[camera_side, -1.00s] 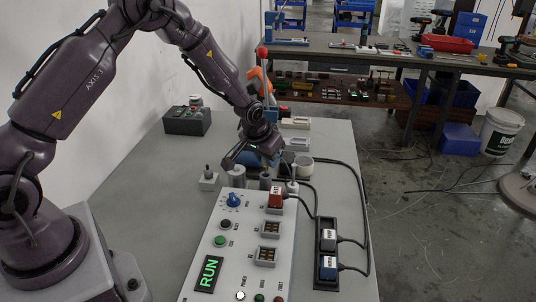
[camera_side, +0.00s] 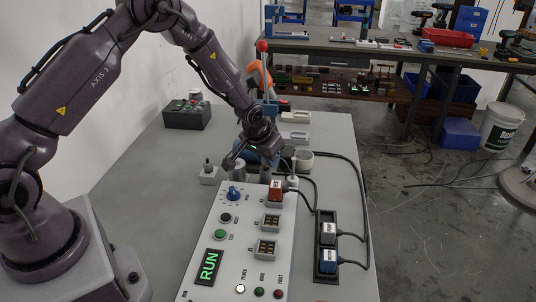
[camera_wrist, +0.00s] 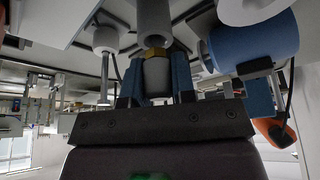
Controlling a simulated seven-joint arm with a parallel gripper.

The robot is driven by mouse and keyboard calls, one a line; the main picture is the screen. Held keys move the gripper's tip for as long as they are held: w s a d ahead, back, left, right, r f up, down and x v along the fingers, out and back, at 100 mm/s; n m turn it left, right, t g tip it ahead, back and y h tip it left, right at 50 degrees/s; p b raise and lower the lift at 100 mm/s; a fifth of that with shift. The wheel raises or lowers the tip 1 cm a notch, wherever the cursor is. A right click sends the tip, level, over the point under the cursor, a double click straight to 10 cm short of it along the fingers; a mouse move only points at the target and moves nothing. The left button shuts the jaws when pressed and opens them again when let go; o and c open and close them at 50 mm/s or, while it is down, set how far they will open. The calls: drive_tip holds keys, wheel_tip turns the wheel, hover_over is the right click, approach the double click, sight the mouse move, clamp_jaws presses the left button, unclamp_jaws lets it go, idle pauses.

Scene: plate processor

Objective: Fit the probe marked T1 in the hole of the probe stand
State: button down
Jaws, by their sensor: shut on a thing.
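My gripper (camera_wrist: 156,88) is shut on a grey cylindrical probe (camera_wrist: 157,76) with a brass-coloured collar. In the wrist view the probe lies between the two blue fingers, lined up with a larger grey cylinder (camera_wrist: 154,18). I cannot tell whether they touch or whether the probe is in a hole. In the side view my gripper (camera_side: 262,150) is low over a group of small fixtures behind the sloped panel; the held probe is mostly hidden there. No T1 mark is legible, and I cannot tell which fixture is the probe stand.
A blue cylinder (camera_wrist: 255,45) and a white fixture (camera_wrist: 105,40) flank the held probe. The panel (camera_side: 210,225) has a RUN display and a red plug (camera_side: 275,191). A black holder (camera_side: 327,285) with cabled plugs stands right.

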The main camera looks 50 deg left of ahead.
drive_tip(key=c, duration=0.9)
unclamp_jaws()
drive_tip(key=shift+o, duration=0.2)
drive_tip(key=v, duration=1.3)
drive_tip(key=s+d+r+m, duration=0.1)
drive_tip(key=s+d+r, duration=0.1)
drive_tip(key=s+r, duration=0.3)
drive_tip(key=s+d+r+m+t, duration=0.1)
drive_tip(key=s+d+r, duration=0.1)
drive_tip(key=s+r, duration=0.4)
drive_tip(key=s+d+r+m+h, duration=0.1)
drive_tip(key=s+d+r, duration=0.2)
drive_tip(key=s, duration=1)
drive_tip(key=shift+v, duration=1.2)
